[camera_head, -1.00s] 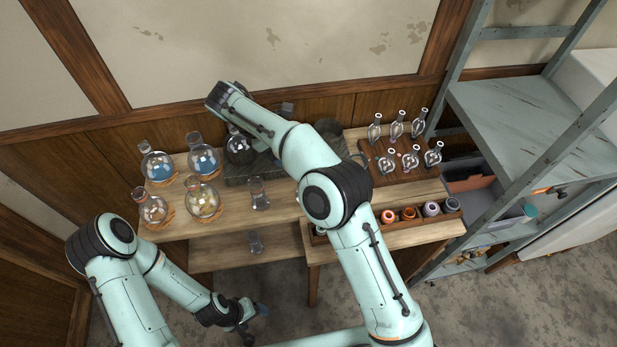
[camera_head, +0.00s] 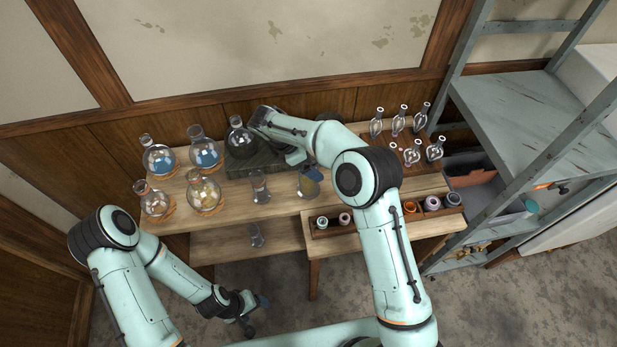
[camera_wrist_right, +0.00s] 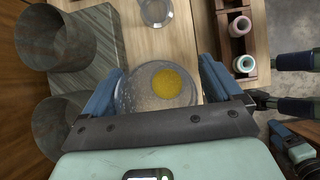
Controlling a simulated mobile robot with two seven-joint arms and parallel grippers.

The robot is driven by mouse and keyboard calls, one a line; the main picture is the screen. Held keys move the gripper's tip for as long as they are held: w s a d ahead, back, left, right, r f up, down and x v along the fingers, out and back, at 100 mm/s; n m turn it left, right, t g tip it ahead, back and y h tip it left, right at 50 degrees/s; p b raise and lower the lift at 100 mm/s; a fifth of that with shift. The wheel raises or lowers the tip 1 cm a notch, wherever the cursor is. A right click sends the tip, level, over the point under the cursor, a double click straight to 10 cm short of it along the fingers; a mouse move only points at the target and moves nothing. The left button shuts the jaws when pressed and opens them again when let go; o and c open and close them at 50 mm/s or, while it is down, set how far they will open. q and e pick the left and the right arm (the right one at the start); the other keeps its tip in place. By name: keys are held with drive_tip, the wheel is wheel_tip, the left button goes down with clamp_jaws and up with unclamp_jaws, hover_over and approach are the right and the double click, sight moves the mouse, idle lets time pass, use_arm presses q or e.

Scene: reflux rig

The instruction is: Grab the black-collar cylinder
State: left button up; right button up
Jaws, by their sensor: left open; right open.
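A clear glass vessel with yellow contents (camera_head: 309,184) stands on the wooden bench; in the right wrist view the yellow-filled vessel (camera_wrist_right: 158,85) shows from above between the fingers. A clear glass vessel (camera_head: 260,187) stands to its left, and another (camera_head: 256,236) is lower down. I cannot make out a black collar on any of these. My right gripper (camera_head: 303,165) is open above the yellow-filled vessel; its blue fingers (camera_wrist_right: 160,82) lie on either side, with contact not clear. My left gripper (camera_head: 251,311) is open and empty, low in front of the bench.
Round flasks (camera_head: 205,150) stand left. A rack of small bottles (camera_head: 385,225) lies front right, bulb glassware (camera_head: 412,150) behind it.

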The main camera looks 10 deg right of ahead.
drive_tip(key=c, duration=1.6)
